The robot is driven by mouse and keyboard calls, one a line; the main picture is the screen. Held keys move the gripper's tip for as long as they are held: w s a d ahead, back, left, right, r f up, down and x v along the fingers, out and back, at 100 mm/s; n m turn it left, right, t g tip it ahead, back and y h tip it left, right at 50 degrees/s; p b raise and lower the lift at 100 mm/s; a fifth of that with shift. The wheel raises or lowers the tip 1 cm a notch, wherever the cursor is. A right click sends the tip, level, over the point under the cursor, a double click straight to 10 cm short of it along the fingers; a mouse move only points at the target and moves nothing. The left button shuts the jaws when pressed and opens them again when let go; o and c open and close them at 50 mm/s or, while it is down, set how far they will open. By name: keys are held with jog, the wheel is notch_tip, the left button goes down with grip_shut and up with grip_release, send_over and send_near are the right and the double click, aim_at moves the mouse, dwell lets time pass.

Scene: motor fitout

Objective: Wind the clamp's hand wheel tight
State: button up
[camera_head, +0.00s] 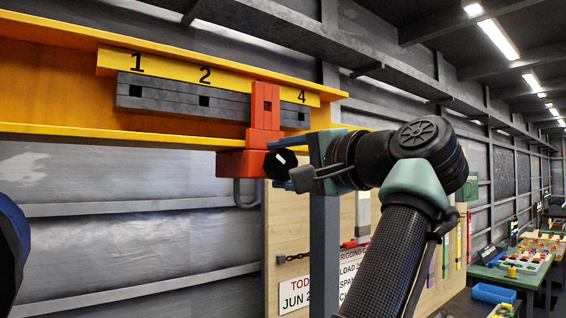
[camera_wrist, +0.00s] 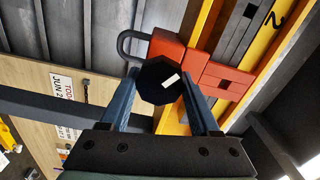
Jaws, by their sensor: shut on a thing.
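The orange-red clamp (camera_head: 263,128) sits on the yellow beam (camera_head: 60,85), between the numbers 2 and 4, with its lower block below the beam's edge. Its hand wheel (camera_head: 280,160) is a dark, many-sided knob facing my gripper (camera_head: 284,172). In the wrist view the hand wheel (camera_wrist: 152,90) has a white mark on its face, tilted and right of centre. The two blue fingers of my gripper (camera_wrist: 160,92) are shut on the wheel, one on each side. The clamp body (camera_wrist: 180,55) shows behind it. The wheel's shaft is hidden.
A dark slotted rail (camera_head: 185,100) runs along the beam under the numbers. A grey hook (camera_head: 247,192) hangs below the clamp. A wooden board (camera_head: 290,245) with signs stands behind my arm. Green tables (camera_head: 510,275) with parts and a blue tray (camera_head: 493,293) stand far right.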

jog(key=m, duration=0.5)
jog(key=shift+m+p, duration=0.3)
jog(key=m, duration=0.5)
jog(key=shift+f+p, duration=0.15)
jog(key=shift+p, duration=0.15)
jog(key=o, duration=1.4)
jog(key=shift+c, duration=0.2)
jog(key=shift+f, duration=0.1)
jog(key=shift+s+d+f+b, duration=0.15)
jog(key=shift+s+d+b, duration=0.2)
jog(key=shift+s+b, duration=0.2)
jog(key=b+v, duration=0.6)
jog(key=v, duration=0.5)
jog(key=shift+s+d+r+b, duration=0.2)
jog(key=shift+s+b, duration=0.1)
jog(key=shift+b, duration=0.05)
